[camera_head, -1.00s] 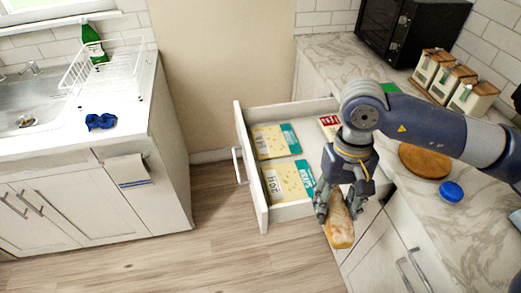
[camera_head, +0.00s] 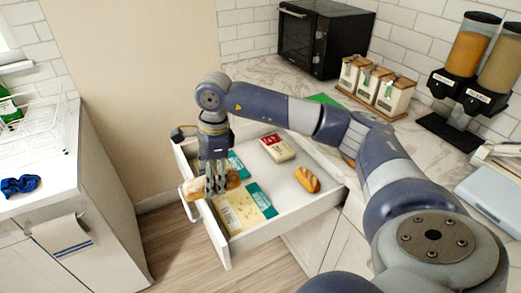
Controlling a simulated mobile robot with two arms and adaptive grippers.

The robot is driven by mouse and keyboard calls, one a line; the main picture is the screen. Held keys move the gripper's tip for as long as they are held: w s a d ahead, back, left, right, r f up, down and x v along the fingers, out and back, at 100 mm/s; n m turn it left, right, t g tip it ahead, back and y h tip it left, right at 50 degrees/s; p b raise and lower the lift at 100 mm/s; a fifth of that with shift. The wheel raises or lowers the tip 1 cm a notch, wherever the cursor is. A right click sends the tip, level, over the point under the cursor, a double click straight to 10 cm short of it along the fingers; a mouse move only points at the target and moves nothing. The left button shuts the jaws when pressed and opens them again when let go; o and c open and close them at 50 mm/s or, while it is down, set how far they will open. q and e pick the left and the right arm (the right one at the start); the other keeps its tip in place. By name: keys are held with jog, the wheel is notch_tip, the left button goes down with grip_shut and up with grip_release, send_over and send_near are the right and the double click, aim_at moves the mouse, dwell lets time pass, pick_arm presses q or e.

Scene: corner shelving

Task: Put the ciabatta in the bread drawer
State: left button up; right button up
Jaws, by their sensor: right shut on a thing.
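The ciabatta (camera_head: 193,189) is a long pale-brown loaf gripped crosswise by my right gripper (camera_head: 214,190). The gripper points down, with its fingers hiding the loaf's middle. The loaf appears over the open drawer's front left part, with its left end at the front panel. Whether it touches the drawer cannot be told. The white drawer (camera_head: 228,252) is pulled open. My left gripper is out of view.
In the drawer lie a small scored loaf (camera_head: 307,180), a red-and-white pack (camera_head: 277,147) and a yellow-and-teal pack (camera_head: 243,210); another teal pack (camera_head: 237,165) is partly hidden. Bare drawer floor shows around the small loaf. Canisters (camera_head: 372,82) stand on the counter.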

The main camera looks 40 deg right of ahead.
jog(key=w+d+f+m, duration=0.1)
jog(key=w+d+m, duration=0.1)
jog(key=m, duration=0.3)
jog(key=w+d+f+m+h+b, duration=0.1)
jog(key=w+d+m, duration=0.1)
jog(key=d+m, duration=0.2)
jog(key=w+d+f+m+t+b, duration=0.1)
jog(key=d+f+m, duration=0.1)
jog(key=m, duration=0.4)
jog(key=shift+w+d+h, duration=0.4)
jog(key=shift+d, duration=0.35)
jog(key=shift+m, duration=0.9)
jog(key=f, duration=0.6)
jog(key=d+f+p, duration=0.1)
jog(key=f, duration=0.3)
jog(key=shift+w+d+f, duration=0.1)
jog(key=shift+w, duration=0.05)
jog(key=shift+f, duration=0.15)
jog(key=shift+f, duration=0.2)
jog(key=shift+f+b, duration=0.4)
jog(key=shift+b, duration=0.1)
jog(key=o, duration=1.1)
jog(key=shift+c, duration=0.2)
